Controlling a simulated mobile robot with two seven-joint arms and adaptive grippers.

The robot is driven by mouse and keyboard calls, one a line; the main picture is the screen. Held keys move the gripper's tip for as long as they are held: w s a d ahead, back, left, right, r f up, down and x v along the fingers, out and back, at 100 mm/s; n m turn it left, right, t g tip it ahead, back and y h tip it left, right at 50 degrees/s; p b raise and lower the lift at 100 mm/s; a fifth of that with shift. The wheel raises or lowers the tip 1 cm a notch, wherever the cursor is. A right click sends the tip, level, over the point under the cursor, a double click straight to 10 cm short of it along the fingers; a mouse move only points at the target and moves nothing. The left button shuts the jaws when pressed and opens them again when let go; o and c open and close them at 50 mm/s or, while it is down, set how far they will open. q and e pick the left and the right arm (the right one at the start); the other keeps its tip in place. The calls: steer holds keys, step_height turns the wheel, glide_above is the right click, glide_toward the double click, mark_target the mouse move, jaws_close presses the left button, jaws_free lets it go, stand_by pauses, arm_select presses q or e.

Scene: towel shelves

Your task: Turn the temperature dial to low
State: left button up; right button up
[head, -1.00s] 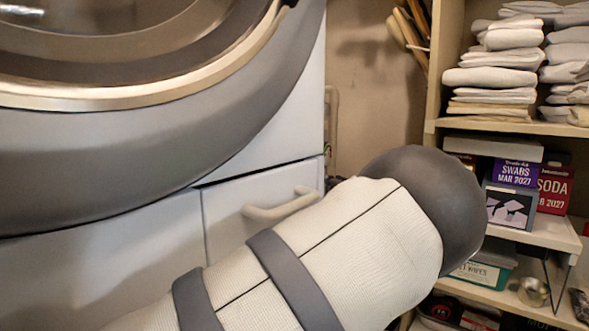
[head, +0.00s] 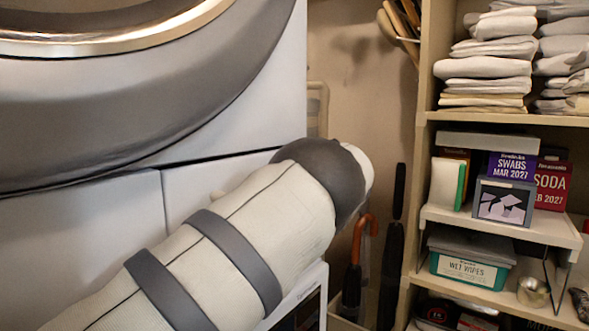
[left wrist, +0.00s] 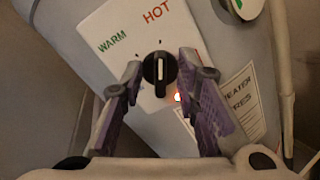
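The temperature dial (left wrist: 160,72) is a black round knob with a white pointer line on a pale panel (left wrist: 118,22). No low label is visible. My left gripper (left wrist: 160,68) is open, its purple-padded fingers on either side of the dial with visible gaps. I cannot tell whether the fingertips reach the knob's depth. In the head view my left arm crosses the lower middle, but its gripper is out of sight. My right gripper is not in view.
A small light (left wrist: 178,97) glows beside the dial. A front-loading machine (head: 110,110) fills the head view's left. An orange-handled umbrella (head: 356,265) stands beyond my arm. Shelves (head: 480,116) with folded towels (head: 487,68), boxes and wet wipes (head: 468,262) stand at right.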

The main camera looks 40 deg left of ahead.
arm_select(q)
jaws_close()
steer(key=shift+s+f+n, duration=0.1)
steer(key=shift+n, duration=1.6)
steer(key=shift+s+n, duration=0.1)
steer(key=shift+n, duration=1.6)
steer(key=shift+o, duration=1.1)
jaws_free()
steer(key=v, duration=1.2)
